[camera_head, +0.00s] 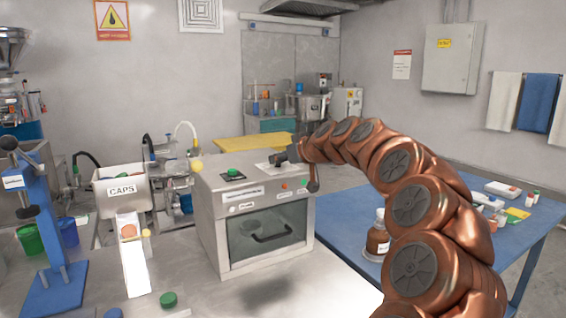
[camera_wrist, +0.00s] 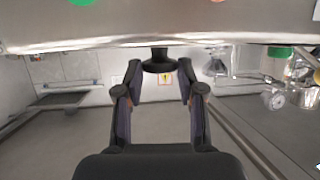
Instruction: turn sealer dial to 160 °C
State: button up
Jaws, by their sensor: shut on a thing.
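The sealer looks to be the grey metal box (camera_head: 212,222) with a dark front window, standing on the bench in the head view. My gripper hides most of the dial in the head view.
A white CAPS bin (camera_head: 121,200) and a white chute (camera_head: 133,265) stand left. A blue table (camera_head: 345,206) with a brown bottle (camera_head: 377,240) is right.

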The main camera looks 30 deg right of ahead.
jog(key=shift+a+m+h, duration=0.1)
jog(key=shift+m+h, duration=0.4)
jog(key=shift+h, duration=0.1)
jog(key=o, duration=1.1)
jog(key=shift+o, duration=0.2)
jog(key=v, duration=1.2)
jog(key=shift+a, duration=0.15)
